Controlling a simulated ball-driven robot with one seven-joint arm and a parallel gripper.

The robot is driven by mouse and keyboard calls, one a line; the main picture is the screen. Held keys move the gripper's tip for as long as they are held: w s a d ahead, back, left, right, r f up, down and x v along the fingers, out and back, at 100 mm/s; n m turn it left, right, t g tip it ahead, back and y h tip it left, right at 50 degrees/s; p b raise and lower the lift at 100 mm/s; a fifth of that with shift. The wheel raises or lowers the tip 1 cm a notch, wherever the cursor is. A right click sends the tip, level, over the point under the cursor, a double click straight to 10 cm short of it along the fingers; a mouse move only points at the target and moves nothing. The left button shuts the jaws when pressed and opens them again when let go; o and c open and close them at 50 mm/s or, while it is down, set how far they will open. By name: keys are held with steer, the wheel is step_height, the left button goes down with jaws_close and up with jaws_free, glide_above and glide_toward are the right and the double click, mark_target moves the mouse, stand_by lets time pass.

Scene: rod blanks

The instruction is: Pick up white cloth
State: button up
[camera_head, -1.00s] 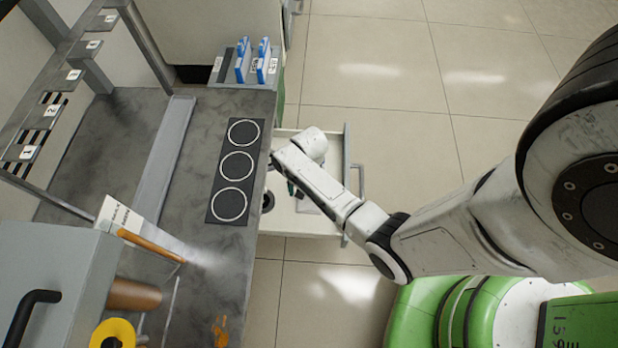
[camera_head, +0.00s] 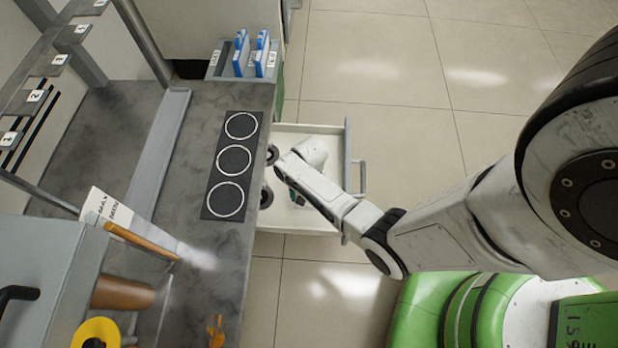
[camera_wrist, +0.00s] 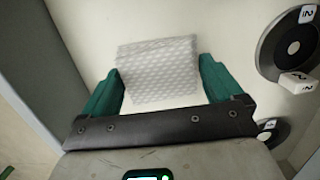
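The white cloth (camera_wrist: 158,73) is a small, pale piece with a quilted pattern. It shows in the wrist view against the pale floor of the open drawer (camera_head: 300,220). My gripper (camera_wrist: 160,66) has two green fingers set wide apart, one at each side of the cloth. The fingers look open; a gap or light contact at the cloth's edges is hard to tell. In the head view my arm reaches down into the drawer, and my wrist hides most of the gripper and the cloth.
Round dark discs lie in the drawer beside the gripper, one with a numbered white tag (camera_wrist: 297,83). The drawer's front wall (camera_head: 347,150) and handle stand to the right. The bench edge is on the left, with a three-ring black plate (camera_head: 233,160). Blue items (camera_head: 240,55) stand behind.

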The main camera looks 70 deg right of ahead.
steer(key=c, duration=0.5)
steer(key=shift+r+p, duration=0.3)
steer(key=shift+r, duration=0.15)
step_height(320, 180, up, 3)
steer(key=shift+f+p, duration=0.2)
steer(key=shift+p, duration=0.5)
steer(key=s+a+r+p, duration=0.1)
steer(key=s+r+p, duration=0.1)
steer(key=s+r, duration=0.1)
steer(key=s+a+r+p, duration=0.1)
steer(key=s+r+p, duration=0.1)
steer(key=s, duration=0.4)
steer(key=s+a+r+p, duration=0.2)
steer(key=s+r, duration=0.2)
steer(key=shift+s+r, duration=0.2)
steer(key=shift+r, duration=0.05)
